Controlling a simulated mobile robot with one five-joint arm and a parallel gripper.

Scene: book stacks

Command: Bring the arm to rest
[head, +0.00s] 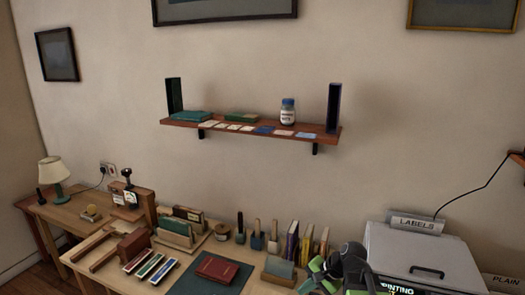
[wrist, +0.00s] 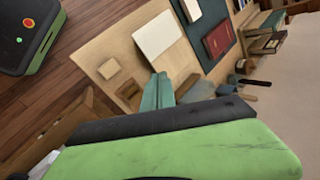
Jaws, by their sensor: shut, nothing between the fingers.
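My gripper (head: 322,274) shows at the bottom of the head view, in green and black, beside the black joint of my arm (head: 352,258). It is over the right part of the desk, next to a wooden holder. Its fingers are small there, and I see nothing held in them. In the wrist view a green and black part of my arm (wrist: 180,150) fills the bottom. A narrow teal piece (wrist: 157,92) stands just above it, in front of the desk.
The desk carries a red book (head: 217,268) on a dark mat, a wooden holder (head: 279,273) and a row of upright books (head: 305,243). A grey labels machine (head: 425,255) stands at right. A shelf (head: 250,129) hangs above.

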